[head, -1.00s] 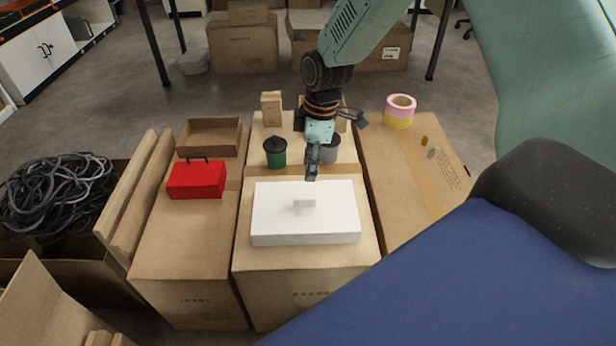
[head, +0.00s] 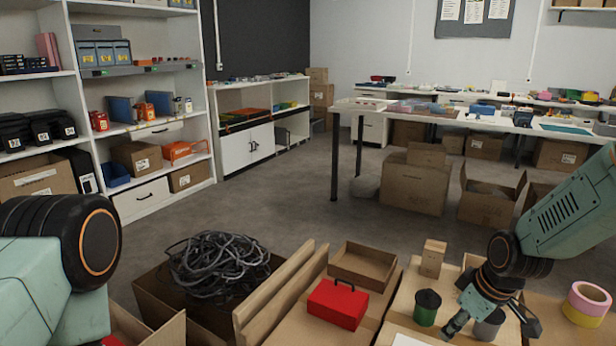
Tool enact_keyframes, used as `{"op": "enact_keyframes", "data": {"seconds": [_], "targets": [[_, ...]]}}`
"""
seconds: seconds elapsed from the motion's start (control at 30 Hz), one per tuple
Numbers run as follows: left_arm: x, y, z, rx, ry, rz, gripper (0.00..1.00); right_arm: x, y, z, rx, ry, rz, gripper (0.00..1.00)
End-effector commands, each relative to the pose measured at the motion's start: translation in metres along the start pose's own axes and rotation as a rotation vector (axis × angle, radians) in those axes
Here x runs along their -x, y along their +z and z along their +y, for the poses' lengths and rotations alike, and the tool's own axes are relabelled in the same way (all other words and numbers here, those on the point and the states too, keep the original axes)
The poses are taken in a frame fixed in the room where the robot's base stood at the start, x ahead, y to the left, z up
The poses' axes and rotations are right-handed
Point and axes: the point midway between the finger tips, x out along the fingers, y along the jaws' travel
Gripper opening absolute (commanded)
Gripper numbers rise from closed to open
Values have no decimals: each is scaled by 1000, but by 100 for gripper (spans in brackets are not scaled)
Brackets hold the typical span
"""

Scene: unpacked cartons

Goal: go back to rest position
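My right gripper (head: 492,318) hangs over the cartons at the lower right, its two fingers spread wide. A grey pot (head: 489,329) shows between and below the fingers, partly covered; I cannot tell whether they touch it. My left arm (head: 45,290) comes in at the lower left, with only its upper links and a dark joint showing. Its gripper is outside the picture.
Below are a red box (head: 337,304), a green lidded pot (head: 427,307), an open cardboard tray (head: 362,266), a small carton (head: 433,258) and a tape roll (head: 587,303). Coiled cable (head: 220,265) fills a carton. Grey floor (head: 270,205) lies clear beyond.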

Motion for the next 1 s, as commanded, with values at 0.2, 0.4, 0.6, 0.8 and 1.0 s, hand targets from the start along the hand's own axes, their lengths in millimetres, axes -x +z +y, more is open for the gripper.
{"op": "enact_keyframes", "data": {"seconds": [0.2,0.4,0.6,0.8,1.0], "targets": [[14,0,0,0,0,0,40,-29,22,-59,-362,42,77,39],[37,0,0,0,0,0,40,-39,94,-140,-644,64,25,39],[58,0,0,0,0,0,40,-19,181,-216,-720,70,-135,39],[71,0,0,0,0,0,40,-2,234,-260,-671,33,-290,39],[72,0,0,0,0,0,40,-1,238,-264,-667,30,-301,39]]}}
